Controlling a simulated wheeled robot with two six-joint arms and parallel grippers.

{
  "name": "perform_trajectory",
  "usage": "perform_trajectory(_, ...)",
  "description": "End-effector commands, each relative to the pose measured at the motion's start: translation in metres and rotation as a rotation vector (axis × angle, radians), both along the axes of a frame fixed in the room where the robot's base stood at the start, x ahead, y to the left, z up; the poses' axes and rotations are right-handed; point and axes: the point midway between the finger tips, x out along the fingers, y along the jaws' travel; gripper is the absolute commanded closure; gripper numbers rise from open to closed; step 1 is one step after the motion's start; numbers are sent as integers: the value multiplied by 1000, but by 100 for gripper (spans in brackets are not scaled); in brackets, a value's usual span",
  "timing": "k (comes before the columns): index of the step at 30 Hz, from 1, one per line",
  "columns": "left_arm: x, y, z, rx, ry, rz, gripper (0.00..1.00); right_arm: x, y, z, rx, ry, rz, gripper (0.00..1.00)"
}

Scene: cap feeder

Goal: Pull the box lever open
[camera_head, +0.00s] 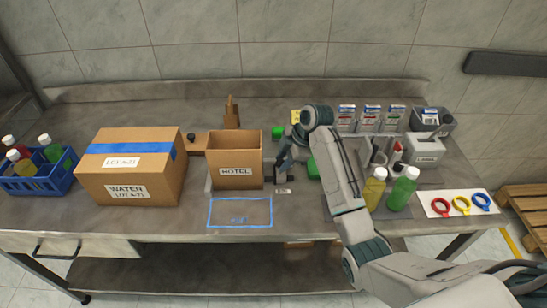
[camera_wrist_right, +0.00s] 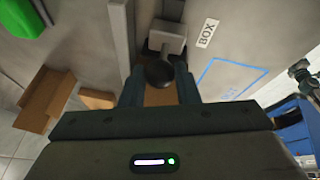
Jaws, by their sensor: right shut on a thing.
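The box lever shows in the right wrist view as a dark round knob (camera_wrist_right: 158,72) in front of a light grey mount (camera_wrist_right: 167,37). A label reading BOX (camera_wrist_right: 207,33) lies on the grey surface beside it. My right gripper (camera_wrist_right: 159,88) is shut on the knob, with one finger on each side of it. In the head view my right gripper (camera_head: 285,160) is right of the open cardboard box marked HOTEL (camera_head: 235,173). The lever is hard to make out there, and a small label (camera_head: 282,191) shows just below. My left gripper is not in view.
A blue outlined rectangle (camera_head: 240,225) marks clear table in front of the HOTEL box. A large taped carton (camera_head: 130,165) and a blue crate of bottles (camera_head: 40,185) are at left. Yellow (camera_head: 374,190) and green (camera_head: 402,192) bottles stand close right of my arm.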

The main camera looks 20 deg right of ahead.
Motion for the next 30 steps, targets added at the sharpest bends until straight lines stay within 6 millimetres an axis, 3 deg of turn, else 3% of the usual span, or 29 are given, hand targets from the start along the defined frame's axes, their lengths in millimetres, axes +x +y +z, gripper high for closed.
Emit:
perform_trajectory(2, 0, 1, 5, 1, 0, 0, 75, -3, -10, 1, -4, 3, -2, 100)
perform_trajectory(9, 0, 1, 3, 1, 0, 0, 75, -3, -9, 0, -1, 1, -1, 100)
perform_trajectory(10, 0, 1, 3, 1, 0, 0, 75, -3, -9, 0, -1, 1, -1, 70)
perform_trajectory(13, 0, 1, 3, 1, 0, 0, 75, -3, -9, 0, -1, 1, -1, 50)
perform_trajectory(23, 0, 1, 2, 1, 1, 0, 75, -3, -10, 2, -1, 0, 0, 50)
perform_trajectory(30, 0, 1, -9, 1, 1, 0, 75, -9, -24, 33, -3, -5, -2, 50)
